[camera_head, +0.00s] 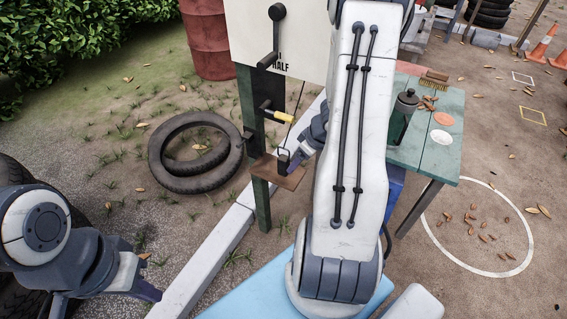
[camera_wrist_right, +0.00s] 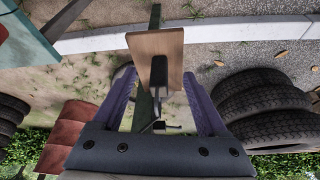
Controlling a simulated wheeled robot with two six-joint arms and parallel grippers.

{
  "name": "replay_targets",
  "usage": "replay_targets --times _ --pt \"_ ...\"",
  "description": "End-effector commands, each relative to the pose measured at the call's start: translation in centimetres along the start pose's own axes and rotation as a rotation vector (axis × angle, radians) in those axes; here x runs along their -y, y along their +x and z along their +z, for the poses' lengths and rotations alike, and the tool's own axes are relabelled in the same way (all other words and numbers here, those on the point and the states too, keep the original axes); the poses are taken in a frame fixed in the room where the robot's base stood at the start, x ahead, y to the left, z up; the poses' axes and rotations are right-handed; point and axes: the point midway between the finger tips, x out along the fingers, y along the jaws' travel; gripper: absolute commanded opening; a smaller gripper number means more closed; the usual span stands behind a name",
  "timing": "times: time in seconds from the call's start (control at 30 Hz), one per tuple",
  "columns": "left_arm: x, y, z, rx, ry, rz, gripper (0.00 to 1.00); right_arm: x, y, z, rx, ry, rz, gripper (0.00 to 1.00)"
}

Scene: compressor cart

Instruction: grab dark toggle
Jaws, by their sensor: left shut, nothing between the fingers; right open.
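A small dark upright piece, which looks like the dark toggle (camera_head: 283,157), stands on a small brown wooden shelf (camera_head: 288,179) fixed to a dark post. In the right wrist view the dark toggle (camera_wrist_right: 161,76) shows against the wooden shelf (camera_wrist_right: 147,43). My right gripper (camera_wrist_right: 160,88) is open, with one purple finger on each side of the toggle; I cannot tell whether they touch it. In the head view the right gripper (camera_head: 293,164) is partly hidden by my forearm. My left gripper (camera_head: 148,291) is shut and empty at the lower left, far from the shelf.
A white panel (camera_head: 245,35) with a black lever (camera_head: 268,60) tops the post. A yellow-ended handle (camera_head: 281,116) sticks out above the shelf. A tyre (camera_head: 170,168) lies left of the post. A green table (camera_head: 443,150) with a dark bottle (camera_head: 402,115) stands right.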

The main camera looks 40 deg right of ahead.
Motion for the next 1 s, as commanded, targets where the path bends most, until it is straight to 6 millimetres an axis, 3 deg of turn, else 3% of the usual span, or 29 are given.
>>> replay_targets --times 0.2,0.33,0.6,0.8,1.0 --pt "-0.1 -2.1 -0.1 0.0 0.0 0.0 0.0 0.1 1.2 -3.7 0.001 -0.003 -0.003 0.76" --pt "-0.1 -1.6 -0.1 0.0 0.0 0.0 0.0 0.1 2.4 -3.5 0.0 0.0 -0.002 0.76" --pt "-0.1 -1.6 -0.1 0.0 0.0 0.0 0.0 0.1 2.6 -3.6 -0.003 -0.003 0.0 0.76" --pt "-0.1 -1.6 -0.1 0.0 0.0 0.0 0.0 0.1 2.6 -3.7 -0.005 -0.004 0.0 0.0" --pt "-0.1 -1.6 -0.1 0.0 0.0 0.0 0.0 0.1 2.5 -3.8 -0.006 -0.005 0.0 0.0"
